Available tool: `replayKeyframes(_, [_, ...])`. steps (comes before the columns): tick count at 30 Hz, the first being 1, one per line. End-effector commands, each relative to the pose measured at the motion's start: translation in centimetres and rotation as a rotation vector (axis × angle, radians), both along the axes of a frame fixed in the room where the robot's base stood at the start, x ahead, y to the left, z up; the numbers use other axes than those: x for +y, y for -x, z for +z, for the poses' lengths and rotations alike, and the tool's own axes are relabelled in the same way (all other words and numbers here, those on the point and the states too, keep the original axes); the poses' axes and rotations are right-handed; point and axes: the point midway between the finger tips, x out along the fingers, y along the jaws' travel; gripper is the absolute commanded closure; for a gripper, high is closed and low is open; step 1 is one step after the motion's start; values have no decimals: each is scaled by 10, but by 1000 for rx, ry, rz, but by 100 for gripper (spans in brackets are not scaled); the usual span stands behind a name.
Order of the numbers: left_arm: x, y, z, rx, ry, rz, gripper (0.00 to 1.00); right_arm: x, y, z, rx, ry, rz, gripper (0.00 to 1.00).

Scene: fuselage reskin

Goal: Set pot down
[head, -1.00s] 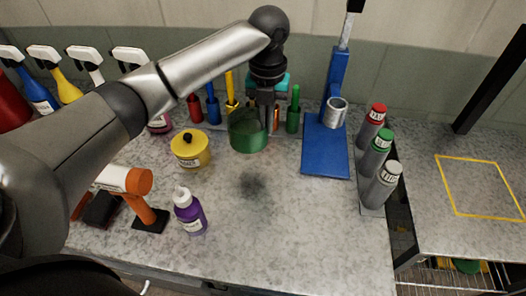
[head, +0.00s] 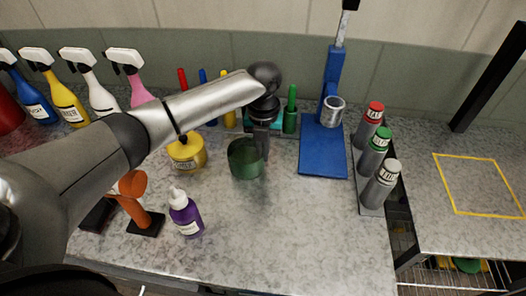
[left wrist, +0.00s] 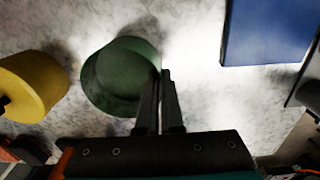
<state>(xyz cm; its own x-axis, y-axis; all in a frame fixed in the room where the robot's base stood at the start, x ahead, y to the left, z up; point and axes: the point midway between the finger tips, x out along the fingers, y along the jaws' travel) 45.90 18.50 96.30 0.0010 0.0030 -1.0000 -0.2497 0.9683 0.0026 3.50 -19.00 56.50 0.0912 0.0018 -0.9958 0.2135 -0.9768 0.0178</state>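The pot (head: 245,160) is a green, open-topped cup in the middle of the counter (head: 290,225). My left gripper (head: 264,156) points down at the pot's right rim, its fingers shut on the wall. In the left wrist view the pot (left wrist: 115,78) sits just left of the narrow finger pair (left wrist: 160,85), which pinches its edge. The pot looks upright and at or very near the counter surface; I cannot tell whether its base touches. My right gripper is not in view.
A yellow lidded jar (head: 187,154) stands left of the pot, and a purple bottle (head: 186,214) in front-left. A blue press base (head: 323,150) and grey cans (head: 378,182) stand right. Markers and spray bottles line the back.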

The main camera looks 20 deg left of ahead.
Motion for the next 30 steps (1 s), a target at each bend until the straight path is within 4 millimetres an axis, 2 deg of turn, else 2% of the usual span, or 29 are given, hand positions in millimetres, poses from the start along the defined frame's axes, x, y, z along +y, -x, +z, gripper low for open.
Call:
replayKeyframes(4, [0, -1, -1, -2, 0, 1, 100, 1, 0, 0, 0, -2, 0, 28])
replayKeyframes(13, [0, 0, -3, 0, 0, 1, 67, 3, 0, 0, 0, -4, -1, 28])
replayKeyframes(23, [0, 0, 4, -1, 1, 1, 67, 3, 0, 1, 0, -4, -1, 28])
replayKeyframes(26, [0, -1, 18, -3, 1, 1, 67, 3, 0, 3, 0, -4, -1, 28])
replayKeyframes(30, [0, -2, 49, -5, 1, 0, 67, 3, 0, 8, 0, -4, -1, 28])
